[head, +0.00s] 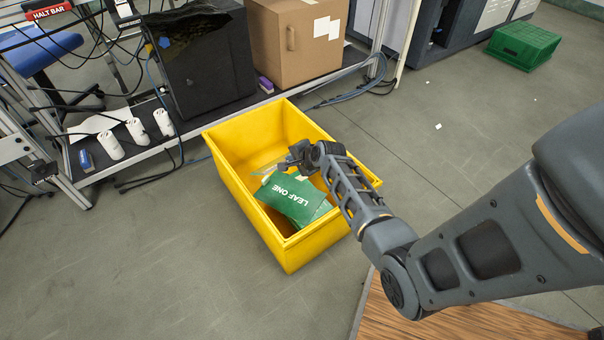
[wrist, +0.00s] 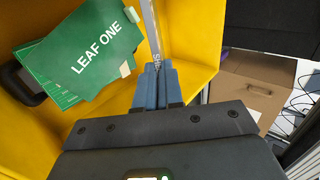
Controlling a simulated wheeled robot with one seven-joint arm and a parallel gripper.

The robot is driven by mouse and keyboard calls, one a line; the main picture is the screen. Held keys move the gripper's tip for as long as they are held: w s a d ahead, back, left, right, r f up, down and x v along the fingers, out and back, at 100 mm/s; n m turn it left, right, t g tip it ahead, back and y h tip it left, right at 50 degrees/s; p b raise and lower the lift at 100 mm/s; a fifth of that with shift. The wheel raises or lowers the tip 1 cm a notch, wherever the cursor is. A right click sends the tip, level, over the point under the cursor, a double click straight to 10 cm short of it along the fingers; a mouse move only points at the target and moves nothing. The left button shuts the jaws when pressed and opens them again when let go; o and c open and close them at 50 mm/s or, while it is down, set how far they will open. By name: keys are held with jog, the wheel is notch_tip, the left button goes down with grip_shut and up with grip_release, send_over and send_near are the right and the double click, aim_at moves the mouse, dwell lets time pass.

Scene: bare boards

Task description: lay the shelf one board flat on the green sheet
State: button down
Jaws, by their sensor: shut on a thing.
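My gripper (head: 288,162) is over the inside of a yellow bin. A green board lettered LEAF ONE (head: 290,196) lies tilted in the bin, left of the fingers in the wrist view (wrist: 85,50). More green pieces lie under it. I cannot tell whether any of these is the green sheet.
The yellow bin's (head: 240,196) walls surround the gripper. A wooden surface (head: 440,318) is at the bottom right. Behind the bin, a low shelf holds a cardboard box (head: 295,45) and a black box (head: 208,62). A green crate (head: 523,45) stands far right. The floor left of the bin is clear.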

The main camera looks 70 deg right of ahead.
jog(key=shift+g, duration=0.3)
jog(key=shift+s+d+f+b, duration=0.6)
jog(key=shift+s+d+f, duration=0.6)
jog(key=shift+s+d, duration=0.05)
jog(key=shift+r, duration=0.1)
notch_tip(320, 180, down, 8)
jog(key=b, duration=0.5)
jog(key=shift+a, duration=0.1)
jog(key=c, duration=1.2)
grip_release()
jog(key=shift+s, duration=0.1)
